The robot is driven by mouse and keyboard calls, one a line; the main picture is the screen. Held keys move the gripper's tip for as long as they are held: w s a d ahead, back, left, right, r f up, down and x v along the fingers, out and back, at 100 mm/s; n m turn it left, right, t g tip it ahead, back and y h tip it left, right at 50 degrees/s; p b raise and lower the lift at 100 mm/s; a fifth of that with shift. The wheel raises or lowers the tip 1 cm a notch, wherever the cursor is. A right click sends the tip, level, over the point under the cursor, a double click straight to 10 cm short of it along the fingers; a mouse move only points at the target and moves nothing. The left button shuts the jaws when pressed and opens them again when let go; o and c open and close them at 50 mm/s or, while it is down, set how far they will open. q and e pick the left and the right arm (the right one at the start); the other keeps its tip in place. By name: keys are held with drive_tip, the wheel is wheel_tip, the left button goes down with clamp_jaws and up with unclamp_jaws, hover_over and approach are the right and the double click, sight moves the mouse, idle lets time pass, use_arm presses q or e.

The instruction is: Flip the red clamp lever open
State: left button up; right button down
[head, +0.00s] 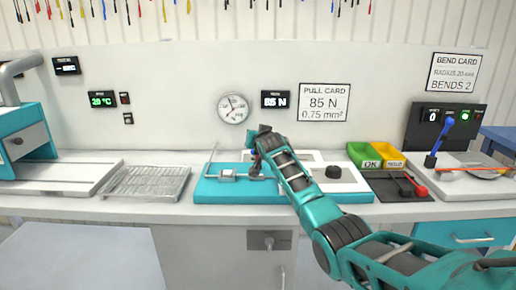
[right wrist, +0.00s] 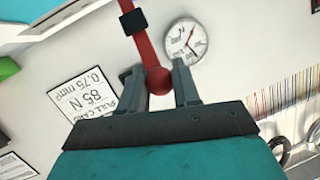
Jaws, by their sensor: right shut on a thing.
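The red clamp lever (right wrist: 146,48) shows in the right wrist view as a red bar with a black collar and a round red knob (right wrist: 158,80) at its end. My right gripper (right wrist: 161,88) has its two fingers on either side of the knob and is shut on it. In the head view my right gripper (head: 262,137) is over the teal fixture (head: 212,190), and I cannot make out the red lever there; the gripper and arm hide that part. My left gripper is not in view.
A metal rod and block (head: 227,175) stand on the fixture's left part. A wire rack (head: 146,183) lies to the left. Green (head: 363,154) and yellow (head: 390,158) bins and a dark mat with red-handled tools (head: 417,189) are to the right. A round gauge (head: 233,108) hangs behind.

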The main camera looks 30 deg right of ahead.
drive_tip(key=shift+w+d+r, duration=0.2)
drive_tip(key=shift+w+r, duration=0.15)
drive_tip(key=shift+r, duration=0.05)
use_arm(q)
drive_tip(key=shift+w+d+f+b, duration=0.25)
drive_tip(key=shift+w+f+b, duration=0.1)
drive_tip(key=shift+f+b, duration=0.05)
use_arm(e)
drive_tip(key=shift+w+d+g+y, duration=0.3)
drive_tip(key=shift+w+g, duration=0.25)
drive_tip(key=shift+w+d+g+y, duration=0.3)
drive_tip(key=shift+w+g, duration=0.25)
drive_tip(key=shift+d+r, duration=0.1)
drive_tip(key=shift+r, duration=0.15)
drive_tip(key=c, duration=1.3)
unclamp_jaws()
drive_tip(key=o, duration=0.3)
drive_tip(key=shift+w+f, duration=0.15)
drive_tip(key=shift+w, duration=0.1)
drive_tip(key=shift+o, duration=0.8)
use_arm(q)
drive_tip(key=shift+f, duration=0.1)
use_arm(e)
drive_tip(key=shift+s+r, duration=0.1)
drive_tip(key=shift+r, duration=0.1)
